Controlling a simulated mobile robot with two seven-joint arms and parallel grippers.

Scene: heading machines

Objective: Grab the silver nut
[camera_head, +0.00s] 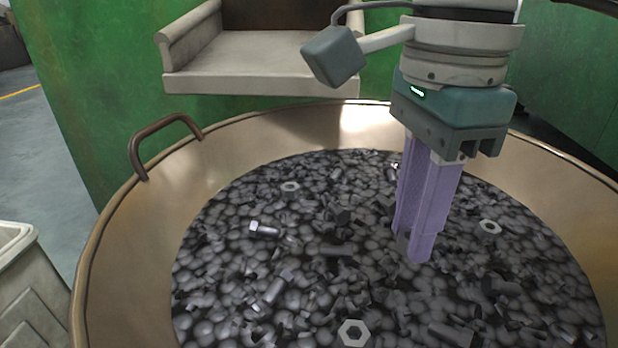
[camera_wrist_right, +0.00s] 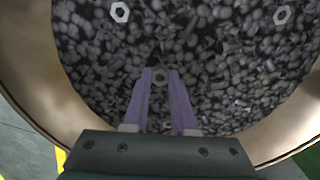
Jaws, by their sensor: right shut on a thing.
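My right gripper (camera_head: 413,250) reaches down into the bowl from above, its purple fingers pointing at the pile of metal parts. My left gripper is not in view.
The wide metal bowl (camera_head: 120,240) has a raised rim and a brown handle (camera_head: 160,130) at the back left. Dark balls and several bolts (camera_head: 264,230) fill it. A green machine with a pale tray (camera_head: 265,75) stands behind. A light bin (camera_head: 30,290) is at left.

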